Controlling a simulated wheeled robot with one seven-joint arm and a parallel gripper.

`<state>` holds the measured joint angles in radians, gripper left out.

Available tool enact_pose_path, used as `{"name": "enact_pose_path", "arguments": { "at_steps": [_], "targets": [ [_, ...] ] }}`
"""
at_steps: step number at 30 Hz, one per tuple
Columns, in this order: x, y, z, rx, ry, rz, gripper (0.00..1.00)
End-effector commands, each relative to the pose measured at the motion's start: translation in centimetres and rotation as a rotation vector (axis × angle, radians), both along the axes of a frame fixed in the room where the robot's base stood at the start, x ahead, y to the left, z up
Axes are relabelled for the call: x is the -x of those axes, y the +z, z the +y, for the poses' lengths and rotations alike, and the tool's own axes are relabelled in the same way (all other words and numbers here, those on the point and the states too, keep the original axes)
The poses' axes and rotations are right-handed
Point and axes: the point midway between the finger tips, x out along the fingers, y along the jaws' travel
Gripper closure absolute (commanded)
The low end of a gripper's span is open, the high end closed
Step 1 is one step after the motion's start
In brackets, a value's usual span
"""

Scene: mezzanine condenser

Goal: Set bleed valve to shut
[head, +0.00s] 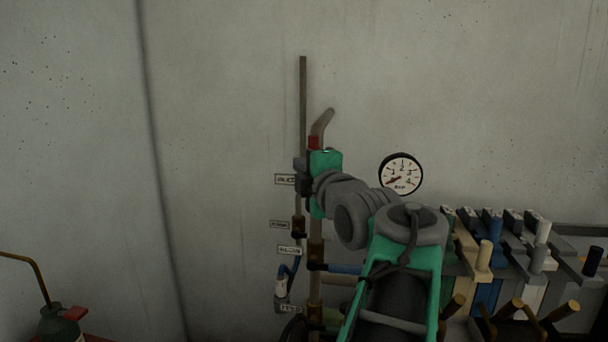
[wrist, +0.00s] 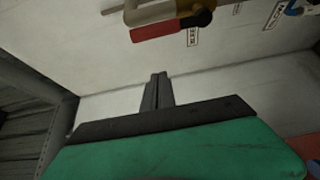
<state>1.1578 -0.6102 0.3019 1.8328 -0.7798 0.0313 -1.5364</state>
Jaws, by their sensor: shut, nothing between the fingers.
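A valve with a red lever (wrist: 168,28) and a brass-coloured body (wrist: 150,12) sits on a thin pipe at the top of the wrist view. The lever lies roughly along the pipe. In the head view a red part (head: 313,143) shows just above my green wrist, beside the upright pipe. A small label beside the valve (wrist: 193,37) is too unclear to read, so I cannot confirm that this is the bleed valve. My gripper (wrist: 156,78) is shut and empty, apart from the red lever in the wrist picture. In the head view my wrist largely hides the gripper.
A round gauge (head: 401,174) hangs on the wall right of the pipes. Coloured levers and blocks (head: 490,250) crowd the lower right. An oil can (head: 58,322) stands lower left. The upper wall is mostly bare.

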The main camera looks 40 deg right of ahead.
Motion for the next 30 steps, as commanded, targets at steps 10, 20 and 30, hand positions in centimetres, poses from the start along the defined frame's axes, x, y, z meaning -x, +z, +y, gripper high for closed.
{"name": "enact_pose_path", "arguments": {
  "at_steps": [10, 20, 30],
  "targets": [
    [-5.7, 0.5, -2.2, 0.000, 0.003, 0.003, 1.00],
    [-7.2, 0.4, -5.9, 0.001, -0.009, 0.003, 1.00],
    [-6.4, 0.1, -6.8, 0.001, -0.003, 0.003, 1.00]
  ]
}}
